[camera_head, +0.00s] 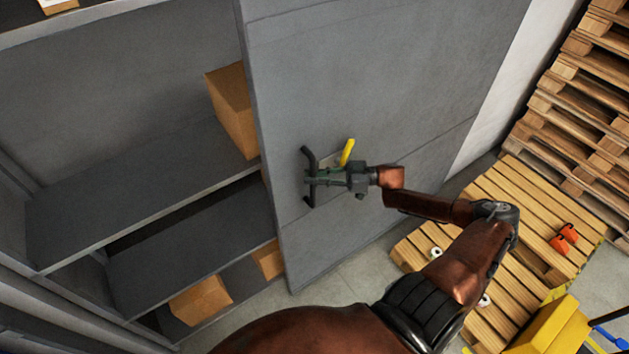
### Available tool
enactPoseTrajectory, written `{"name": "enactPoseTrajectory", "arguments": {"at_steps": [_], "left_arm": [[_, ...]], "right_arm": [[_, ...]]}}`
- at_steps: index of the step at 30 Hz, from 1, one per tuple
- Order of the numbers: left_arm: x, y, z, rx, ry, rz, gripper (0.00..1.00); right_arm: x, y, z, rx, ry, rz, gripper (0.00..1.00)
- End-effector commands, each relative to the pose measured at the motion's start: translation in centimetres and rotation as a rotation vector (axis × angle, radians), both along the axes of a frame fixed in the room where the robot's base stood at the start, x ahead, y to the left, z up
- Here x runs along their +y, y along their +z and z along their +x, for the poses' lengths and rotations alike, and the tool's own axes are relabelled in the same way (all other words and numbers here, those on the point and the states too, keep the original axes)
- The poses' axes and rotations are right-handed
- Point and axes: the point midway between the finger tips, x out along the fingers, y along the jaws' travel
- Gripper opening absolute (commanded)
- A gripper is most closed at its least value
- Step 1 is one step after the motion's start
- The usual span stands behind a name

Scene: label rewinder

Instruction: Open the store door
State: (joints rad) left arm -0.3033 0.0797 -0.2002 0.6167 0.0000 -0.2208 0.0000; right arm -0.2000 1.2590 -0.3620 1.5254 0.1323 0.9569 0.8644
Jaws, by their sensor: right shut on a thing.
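The store door (370,80) is a large grey panel in the middle of the head view. It stands to the right of an opening that shows shelves. A dark bar handle (309,158) is fixed near the door's left edge. My right gripper (315,177) is at this handle and shut on it, with the arm coming in from the lower right. A yellow piece (347,151) shows just beside the gripper. My left gripper is not in view.
Grey shelves (130,185) at the left hold cardboard boxes (234,108). Wooden pallets (580,110) are stacked at the right. A pallet on the floor (500,195) carries small orange items (563,239). A yellow object (550,328) is at lower right. Bare floor (335,277) shows below the door.

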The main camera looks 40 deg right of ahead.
Motion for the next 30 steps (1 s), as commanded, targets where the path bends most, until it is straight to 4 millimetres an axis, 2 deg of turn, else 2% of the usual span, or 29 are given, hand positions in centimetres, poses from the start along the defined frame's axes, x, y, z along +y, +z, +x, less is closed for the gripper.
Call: {"name": "enactPoseTrajectory", "arguments": {"at_steps": [6,7,15,24,30], "left_arm": [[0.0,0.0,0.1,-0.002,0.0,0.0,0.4],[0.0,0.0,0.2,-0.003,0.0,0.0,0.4],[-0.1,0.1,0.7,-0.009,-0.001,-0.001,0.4],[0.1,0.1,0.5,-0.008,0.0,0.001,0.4],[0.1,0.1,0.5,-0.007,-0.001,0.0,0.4]], "right_arm": [[-0.1,0.0,0.0,0.0,-0.004,-0.001,0.0],[-0.1,0.0,0.0,0.0,-0.004,-0.001,0.16],[-0.2,0.0,-0.1,0.001,-0.006,-0.001,0.33],[-0.4,0.0,-0.3,0.001,-0.006,-0.001,0.33],[-2.4,-0.2,-2.1,0.005,-0.008,-0.002,0.33]]}}
